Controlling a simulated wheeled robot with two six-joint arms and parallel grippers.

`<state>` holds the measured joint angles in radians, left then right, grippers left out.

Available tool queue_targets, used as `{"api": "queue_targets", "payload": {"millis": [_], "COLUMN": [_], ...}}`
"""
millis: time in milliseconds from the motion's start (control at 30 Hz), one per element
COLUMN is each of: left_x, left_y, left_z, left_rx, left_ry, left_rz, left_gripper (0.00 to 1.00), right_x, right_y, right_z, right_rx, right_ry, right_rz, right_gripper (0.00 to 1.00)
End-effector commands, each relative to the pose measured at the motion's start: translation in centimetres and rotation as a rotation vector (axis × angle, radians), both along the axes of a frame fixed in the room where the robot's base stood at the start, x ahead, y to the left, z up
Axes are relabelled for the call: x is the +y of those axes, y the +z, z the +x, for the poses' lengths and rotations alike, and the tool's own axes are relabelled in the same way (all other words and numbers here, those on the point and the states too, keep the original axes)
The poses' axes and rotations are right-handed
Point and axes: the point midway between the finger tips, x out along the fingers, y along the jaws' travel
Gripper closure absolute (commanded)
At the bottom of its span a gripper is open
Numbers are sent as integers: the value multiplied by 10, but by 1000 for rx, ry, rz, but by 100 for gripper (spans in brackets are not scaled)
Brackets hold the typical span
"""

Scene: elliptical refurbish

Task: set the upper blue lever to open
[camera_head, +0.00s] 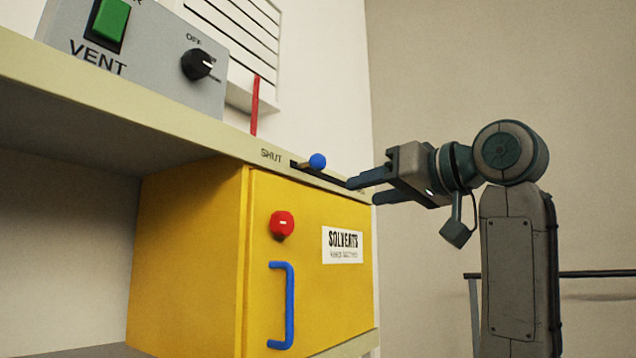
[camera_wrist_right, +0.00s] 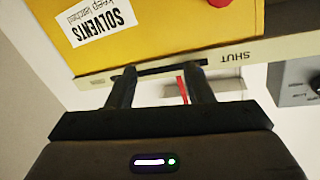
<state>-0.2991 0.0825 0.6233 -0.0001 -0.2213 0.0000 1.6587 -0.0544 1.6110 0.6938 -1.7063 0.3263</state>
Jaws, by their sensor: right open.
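The upper blue lever shows as a blue ball knob (camera_head: 317,161) on a short stem in a dark slot along the shelf's front edge. It sits toward the slot's left part, near the word SHUT; the label at the right end is hidden behind my gripper. My right gripper (camera_head: 364,191) is open and empty, just right of the knob and apart from it, its fingers pointing left. In the right wrist view, the open fingers (camera_wrist_right: 158,70) frame part of the slot, upside down; the knob cannot be made out there. My left gripper is not in view.
Below the shelf (camera_head: 120,105) stands a yellow solvents cabinet (camera_head: 190,250) with a red knob (camera_head: 282,224) and a blue handle (camera_head: 289,305). A red upright bar (camera_head: 255,105) rises behind the slot. A grey vent panel (camera_head: 150,60) sits on the shelf at left.

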Motion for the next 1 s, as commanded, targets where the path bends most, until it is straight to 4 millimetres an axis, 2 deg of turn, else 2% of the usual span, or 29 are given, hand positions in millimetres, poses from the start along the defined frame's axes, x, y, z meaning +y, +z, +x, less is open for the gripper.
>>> {"api": "queue_targets", "payload": {"millis": [33, 100, 267, 367, 800, 1000], "left_x": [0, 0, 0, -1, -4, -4], "left_y": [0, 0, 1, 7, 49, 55], "left_z": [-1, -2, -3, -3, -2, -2], "left_rx": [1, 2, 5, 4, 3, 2], "left_ry": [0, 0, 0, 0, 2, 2], "left_rz": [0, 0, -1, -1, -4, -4], "left_gripper": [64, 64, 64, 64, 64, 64], "right_x": [3, 7, 13, 20, 75, 86], "right_y": [19, 36, 53, 56, 57, 55], "right_z": [-17, -32, -44, -39, 16, 28], "right_rx": [-24, -44, -60, -60, -59, -62], "right_ry": [15, 28, 46, 49, 48, 45], "right_rz": [-4, -7, -8, -9, -7, -8], "right_gripper": [53, 53, 53, 53, 53, 53]}}
